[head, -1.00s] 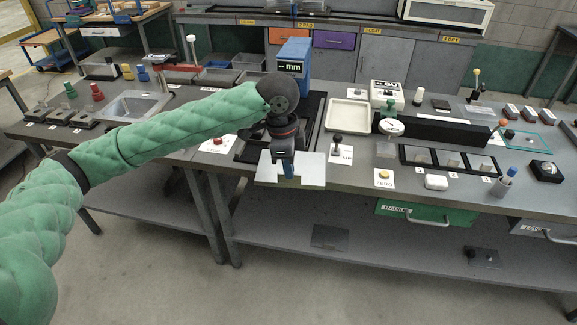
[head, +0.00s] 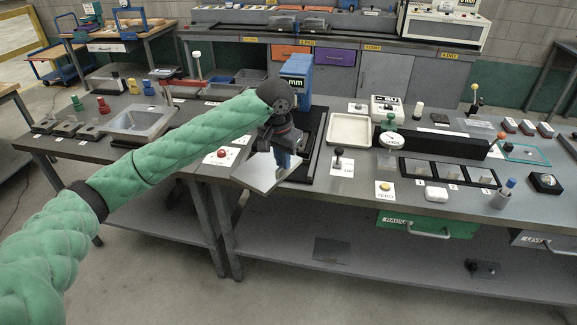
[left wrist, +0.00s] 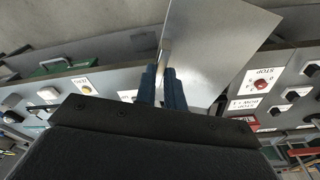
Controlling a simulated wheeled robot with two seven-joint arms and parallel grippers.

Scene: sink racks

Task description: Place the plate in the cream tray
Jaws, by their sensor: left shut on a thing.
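A thin silver metal plate (head: 262,176) is held by my left gripper (head: 287,158) above the front edge of the bench. In the left wrist view the blue fingers (left wrist: 158,88) are shut on the edge of the plate (left wrist: 215,45), which extends up and to the right from them. The plate looks tilted. The cream tray (head: 351,144) is a shallow, square, empty tray on the bench, to the right of the gripper in the head view. The plate is apart from it. My right gripper is not in view.
A blue "mm" device (head: 296,75) stands behind the gripper. A black-knobbed lever (head: 339,158) stands in front of the tray, and a white scale-like box (head: 387,106) stands behind it. A green-topped item (head: 389,138) is right of the tray.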

